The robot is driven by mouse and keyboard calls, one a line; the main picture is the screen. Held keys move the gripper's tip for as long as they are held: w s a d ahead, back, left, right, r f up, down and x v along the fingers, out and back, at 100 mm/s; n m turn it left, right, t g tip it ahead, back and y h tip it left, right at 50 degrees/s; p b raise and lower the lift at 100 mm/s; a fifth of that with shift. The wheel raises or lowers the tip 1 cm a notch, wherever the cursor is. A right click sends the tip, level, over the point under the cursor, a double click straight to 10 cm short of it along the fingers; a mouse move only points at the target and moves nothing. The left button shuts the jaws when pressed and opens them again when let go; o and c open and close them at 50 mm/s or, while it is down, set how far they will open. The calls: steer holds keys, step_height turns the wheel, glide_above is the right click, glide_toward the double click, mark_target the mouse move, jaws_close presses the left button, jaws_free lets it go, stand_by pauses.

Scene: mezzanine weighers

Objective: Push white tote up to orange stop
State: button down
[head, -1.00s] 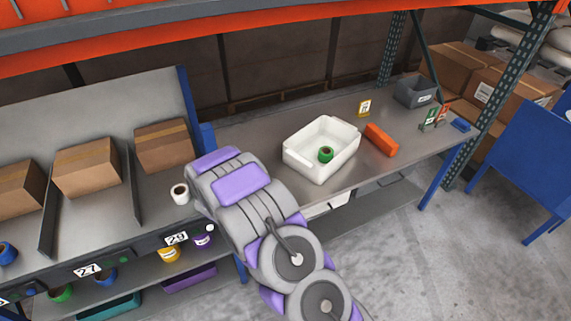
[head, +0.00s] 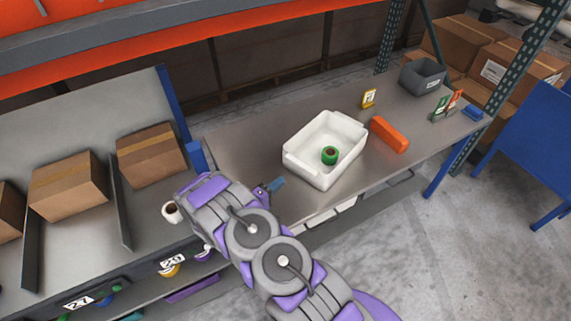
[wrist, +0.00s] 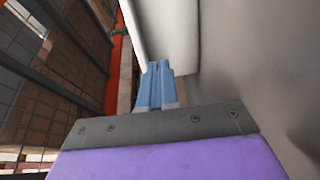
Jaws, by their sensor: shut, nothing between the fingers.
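The white tote (head: 305,168) stands upright on the grey metal table (head: 235,150), with a green roll (head: 330,155) inside it. The orange stop (head: 390,134) is a block on the table to the right of the tote, with a small gap between them. My gripper (head: 277,184) is left of the tote, low over the table, its blue fingers pointing toward the tote and apart from it. In the wrist view the blue fingers (wrist: 157,85) are together and empty, and the tote's pale wall (wrist: 170,35) fills the space ahead of them.
A grey bin (head: 422,76), a yellow sign (head: 369,98), small green and red cards (head: 445,106) and a blue item (head: 472,112) stand farther right. Cardboard boxes (head: 70,185) sit in the left bays. A white roll (head: 171,213) is beside my arm.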

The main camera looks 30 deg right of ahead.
steer(key=shift+w+r+b, duration=0.15)
steer(key=shift+w+b, duration=0.15)
steer(key=shift+w, duration=0.15)
steer(key=x, duration=0.2)
steer(key=b+x, duration=0.1)
steer(key=x, duration=0.5)
steer(key=shift+s+d, duration=0.15)
steer(key=shift+d, duration=0.2)
steer(key=shift+a, duration=0.3)
steer(key=shift+a+r, duration=0.15)
steer(key=shift+a, duration=0.7)
steer(key=s+d+p, duration=0.1)
steer(key=d, duration=0.3)
steer(key=s+d+p, duration=0.1)
steer(key=s+d, duration=0.1)
steer(key=d, duration=0.3)
steer(key=s+d+p, duration=0.1)
steer(key=d, duration=0.3)
steer(key=shift+s+d, duration=0.25)
steer(key=shift+s, duration=0.05)
steer(key=shift+s+d, duration=0.15)
steer(key=shift+s, duration=0.05)
